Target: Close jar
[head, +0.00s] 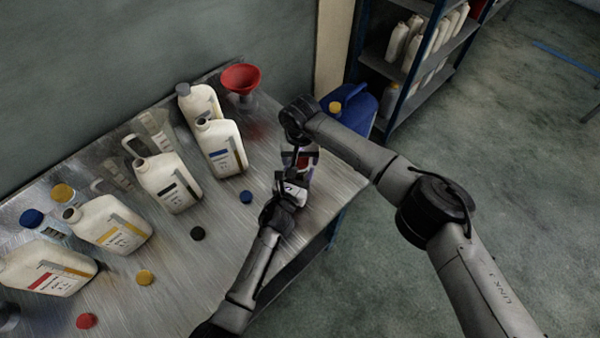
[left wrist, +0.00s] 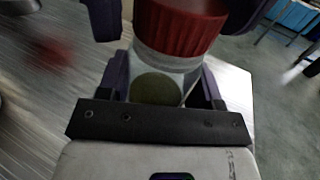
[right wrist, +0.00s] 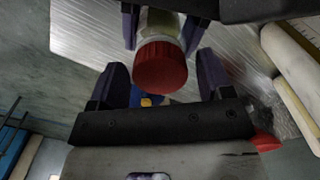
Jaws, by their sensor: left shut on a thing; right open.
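The jar is a clear glass one with greenish contents (left wrist: 157,88), and its ribbed red lid (left wrist: 180,30) sits on its mouth. My left gripper (left wrist: 165,85) is shut around the jar's body, below the lid. In the right wrist view the red lid (right wrist: 160,66) lies between the fingers of my right gripper (right wrist: 163,75), which is open with gaps at both sides. In the head view my right gripper (head: 299,150) is above my left gripper (head: 290,180) near the table's right end. The jar is mostly hidden there by the grippers.
White jugs (head: 168,182) stand on the metal table (head: 215,270), with loose blue (head: 246,197), black (head: 197,233), yellow (head: 145,277) and red (head: 86,321) caps in front. A red funnel (head: 240,78) is at the back corner. A blue canister (head: 355,112) stands beyond the table.

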